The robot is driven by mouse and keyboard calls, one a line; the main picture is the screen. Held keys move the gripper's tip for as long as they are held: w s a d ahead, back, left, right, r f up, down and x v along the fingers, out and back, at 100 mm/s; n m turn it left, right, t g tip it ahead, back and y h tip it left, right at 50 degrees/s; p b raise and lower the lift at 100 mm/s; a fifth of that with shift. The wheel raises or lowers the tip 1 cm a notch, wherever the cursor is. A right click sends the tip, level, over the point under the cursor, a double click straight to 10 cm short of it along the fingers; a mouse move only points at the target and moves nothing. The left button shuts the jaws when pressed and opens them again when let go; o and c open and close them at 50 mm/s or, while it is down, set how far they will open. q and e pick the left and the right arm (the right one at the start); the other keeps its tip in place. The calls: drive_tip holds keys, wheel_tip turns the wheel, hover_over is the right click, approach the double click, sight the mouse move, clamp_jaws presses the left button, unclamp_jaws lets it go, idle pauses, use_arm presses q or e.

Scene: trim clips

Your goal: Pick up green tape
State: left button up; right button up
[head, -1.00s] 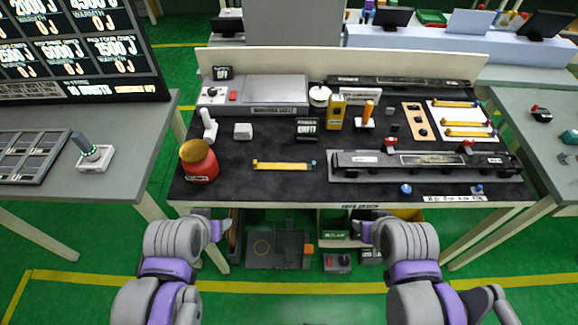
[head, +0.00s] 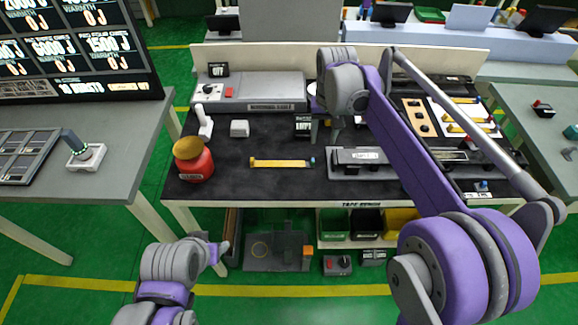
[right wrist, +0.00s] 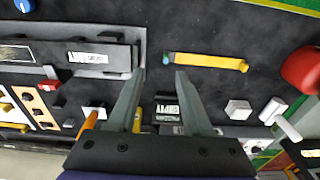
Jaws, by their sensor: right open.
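A yellow strip (head: 282,163) lies flat on the black bench mat, with a small teal-green piece (head: 312,162) at its right end. I cannot tell whether that piece is the green tape; no plain roll of green tape shows. The strip also shows in the right wrist view (right wrist: 208,62), its dark end nearest my fingers. My right gripper (head: 327,135) is open and empty, above the mat and behind the strip's right end; its fingers show in the right wrist view (right wrist: 160,75). My left gripper (head: 219,250) hangs low before the bench, its jaws unclear.
A red jar (head: 194,164) stands left of the strip. Green, black and yellow bins (head: 335,225) sit below.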

wheel_tip(320, 180, down, 2)
drive_tip(key=w+a+f, duration=0.1)
drive_tip(key=w+a, duration=0.1)
drive_tip(key=w, duration=0.1)
hover_over(313, 160)
drive_tip(key=shift+g, duration=0.4)
drive_tip(key=f, duration=0.4)
drive_tip(key=shift+s+a+f+b, duration=0.1)
drive_tip(key=shift+s+f+b, duration=0.1)
drive_tip(key=shift+f+b, duration=0.15)
drive_tip(key=shift+w+f, duration=0.15)
drive_tip(key=shift+f, duration=1.25)
drive_tip(key=shift+w+f, duration=0.1)
drive_tip(key=shift+f, duration=1.25)
clamp_jaws()
